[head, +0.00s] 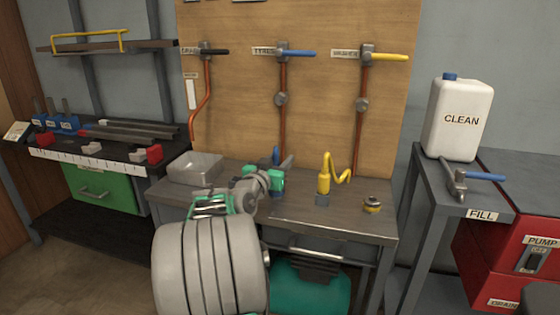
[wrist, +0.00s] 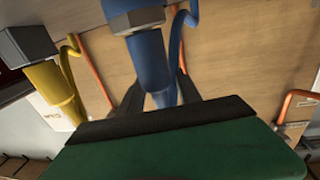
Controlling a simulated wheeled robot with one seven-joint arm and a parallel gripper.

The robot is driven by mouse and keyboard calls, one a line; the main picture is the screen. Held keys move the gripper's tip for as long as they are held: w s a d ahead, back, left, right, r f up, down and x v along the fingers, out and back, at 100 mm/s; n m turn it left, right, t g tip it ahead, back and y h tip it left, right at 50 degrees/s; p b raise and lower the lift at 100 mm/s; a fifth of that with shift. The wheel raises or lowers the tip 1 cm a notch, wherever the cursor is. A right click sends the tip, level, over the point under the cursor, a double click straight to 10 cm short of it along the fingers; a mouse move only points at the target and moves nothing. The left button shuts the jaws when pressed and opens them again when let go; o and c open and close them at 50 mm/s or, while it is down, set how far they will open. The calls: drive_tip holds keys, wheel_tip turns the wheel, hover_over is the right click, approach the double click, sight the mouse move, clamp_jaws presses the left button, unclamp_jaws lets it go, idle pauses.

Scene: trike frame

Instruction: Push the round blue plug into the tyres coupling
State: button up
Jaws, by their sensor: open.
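The TYRES label (head: 264,51) is on the board, beside a grey fitting with a blue lever (head: 300,54). A round grey fitting (head: 281,99) sits lower on that pipe.
A yellow plug (head: 323,182) stands right of my gripper, with a small brass-and-dark round part (head: 372,204) beyond it. Neighbouring pipes carry a black lever (head: 215,52) and a yellow lever (head: 391,57).

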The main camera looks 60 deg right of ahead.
drive_tip(key=a, duration=0.7)
drive_tip(key=shift+a, duration=0.35)
drive_tip(key=shift+s, duration=0.1)
